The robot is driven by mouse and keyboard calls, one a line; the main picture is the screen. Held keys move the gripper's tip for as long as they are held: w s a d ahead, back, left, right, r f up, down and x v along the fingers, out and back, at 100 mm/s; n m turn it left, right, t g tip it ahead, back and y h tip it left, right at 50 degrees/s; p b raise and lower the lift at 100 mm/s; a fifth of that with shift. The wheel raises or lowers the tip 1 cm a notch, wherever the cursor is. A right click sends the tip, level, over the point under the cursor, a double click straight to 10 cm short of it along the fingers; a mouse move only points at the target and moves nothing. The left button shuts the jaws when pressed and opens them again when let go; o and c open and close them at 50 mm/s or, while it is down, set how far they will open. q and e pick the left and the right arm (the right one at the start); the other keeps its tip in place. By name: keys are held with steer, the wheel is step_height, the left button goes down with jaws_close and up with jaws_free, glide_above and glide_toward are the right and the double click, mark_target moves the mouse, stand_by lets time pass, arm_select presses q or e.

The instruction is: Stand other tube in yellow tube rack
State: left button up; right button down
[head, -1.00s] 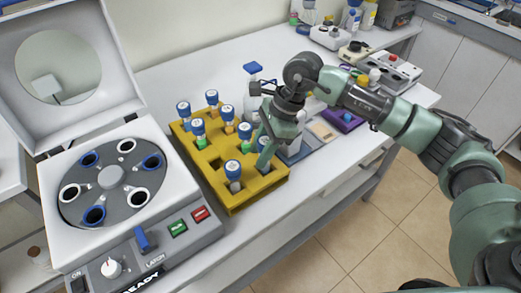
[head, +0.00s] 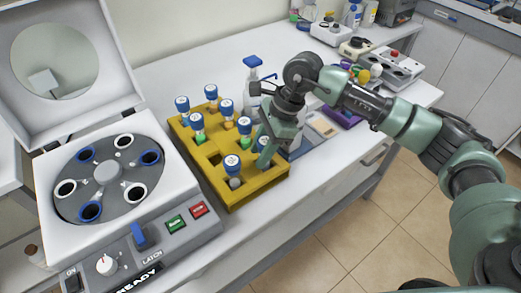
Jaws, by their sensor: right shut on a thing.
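The yellow tube rack (head: 236,203) stands on the white bench right of the centrifuge. Several blue-capped tubes stand upright in it, among them a front tube (head: 233,167), a back tube (head: 211,94) and a left corner tube (head: 182,106). My right gripper (head: 264,158) points down over the right part of the rack, shut on a blue-capped tube (head: 261,143). The fingers hide most of this tube, so I cannot tell how deep it sits in the rack. An empty dark slot (head: 215,158) shows left of the middle. My left gripper is not in view.
The open centrifuge (head: 110,175) stands close on the left, its lid up. A spray bottle (head: 252,72) stands behind the rack. A purple rack (head: 343,116) and small devices (head: 388,66) are farther right. The bench's front strip is clear.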

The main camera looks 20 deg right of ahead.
steer(key=shift+f+b, duration=0.1)
steer(key=shift+b, duration=0.25)
stand_by(0.7)
stand_by(0.3)
steer(key=c, duration=0.8)
jaws_free()
steer(key=shift+c, duration=0.2)
steer(key=b+v, duration=0.1)
steer(key=v, duration=0.6)
steer(key=shift+d+r, duration=0.2)
steer(key=shift+r, duration=0.15)
